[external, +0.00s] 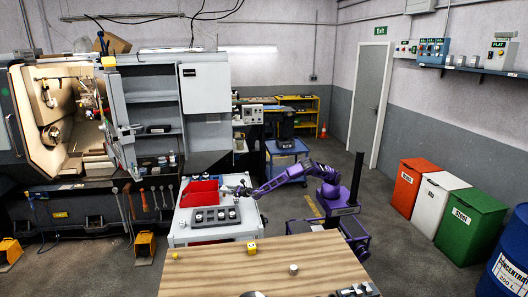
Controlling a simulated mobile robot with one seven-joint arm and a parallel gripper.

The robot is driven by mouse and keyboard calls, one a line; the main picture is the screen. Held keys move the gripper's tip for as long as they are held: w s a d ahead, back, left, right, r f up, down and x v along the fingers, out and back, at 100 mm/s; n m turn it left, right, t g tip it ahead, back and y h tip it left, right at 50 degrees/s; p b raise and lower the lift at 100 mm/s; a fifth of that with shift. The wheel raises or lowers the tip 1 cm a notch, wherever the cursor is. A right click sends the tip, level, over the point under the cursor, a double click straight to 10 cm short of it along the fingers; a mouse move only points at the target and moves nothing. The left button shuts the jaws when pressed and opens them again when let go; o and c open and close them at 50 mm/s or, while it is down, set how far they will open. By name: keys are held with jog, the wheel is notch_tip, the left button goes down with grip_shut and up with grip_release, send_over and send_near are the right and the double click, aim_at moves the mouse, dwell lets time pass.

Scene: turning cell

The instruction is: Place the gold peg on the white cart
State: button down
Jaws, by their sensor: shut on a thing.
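The white cart (204,235) stands in front of the lathe, behind the wooden table. My purple arm reaches left from its base, and my gripper (238,191) is low over the right side of the cart top. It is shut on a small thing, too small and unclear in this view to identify. I cannot make out the gold peg for certain. A small yellow piece (175,256) and a yellow block (251,247) lie at the far side of the wooden table.
A red bin (199,193) and a dark grey holder (215,217) with several round pieces occupy the cart top. The wooden table (240,275) in front carries a pale cylinder (293,269). The lathe (60,130) stands behind left. Red, white and green bins line the right.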

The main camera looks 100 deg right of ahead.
jog(key=s+d+m+g+h+p, duration=0.1)
jog(key=s+d+m+g+h, duration=0.25)
jog(key=d, duration=1.25)
jog(key=s+d+m+g+h+p, duration=0.1)
jog(key=s+d+m+g+h, duration=0.25)
jog(key=d, duration=1.25)
jog(key=shift+n+t, duration=0.4)
jog(key=shift+n, duration=0.1)
jog(key=shift+s+d+f+b, duration=0.1)
jog(key=shift+s+f+b, duration=0.05)
jog(key=shift+f, duration=1.5)
jog(key=shift+s+d+f+b, duration=0.1)
jog(key=shift+f+b, duration=0.1)
jog(key=shift+f, duration=1.45)
jog(key=shift+s+f+b, duration=0.15)
jog(key=shift+f, duration=1.5)
jog(key=shift+c, duration=1.2)
grip_release()
jog(key=shift+r, duration=0.1)
